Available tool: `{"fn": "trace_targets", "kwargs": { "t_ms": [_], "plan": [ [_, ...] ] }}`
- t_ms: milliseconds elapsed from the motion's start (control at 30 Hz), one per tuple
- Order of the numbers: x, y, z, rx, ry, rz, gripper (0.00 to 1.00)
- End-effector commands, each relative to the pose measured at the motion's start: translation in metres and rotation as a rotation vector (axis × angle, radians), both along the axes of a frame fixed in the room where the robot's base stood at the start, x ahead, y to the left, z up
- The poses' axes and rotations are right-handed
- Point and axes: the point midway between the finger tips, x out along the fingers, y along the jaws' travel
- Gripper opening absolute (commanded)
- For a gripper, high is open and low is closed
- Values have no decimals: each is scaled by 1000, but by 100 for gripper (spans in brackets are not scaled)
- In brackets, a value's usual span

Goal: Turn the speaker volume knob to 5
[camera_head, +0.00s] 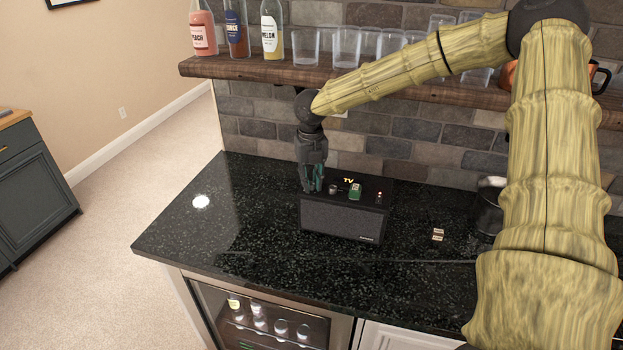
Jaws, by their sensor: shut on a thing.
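My gripper (312,187) points down at the left end of this top. It is shut on what appears to be a knob there, which the fingers hide. No dial numbers are readable in this view.
A wooden shelf (225,68) with bottles and glasses hangs above, close behind my arm. The counter (190,228) is clear on the left.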

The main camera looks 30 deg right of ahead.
Motion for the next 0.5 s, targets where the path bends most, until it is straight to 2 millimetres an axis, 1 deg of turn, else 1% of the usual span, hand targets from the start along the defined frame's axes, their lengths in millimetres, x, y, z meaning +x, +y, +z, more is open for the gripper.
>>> {"fn": "trace_targets", "kwargs": {
  "t_ms": [500],
  "plan": [
    [1, -1, 1, -2, -3, -491, 0]
  ]
}}
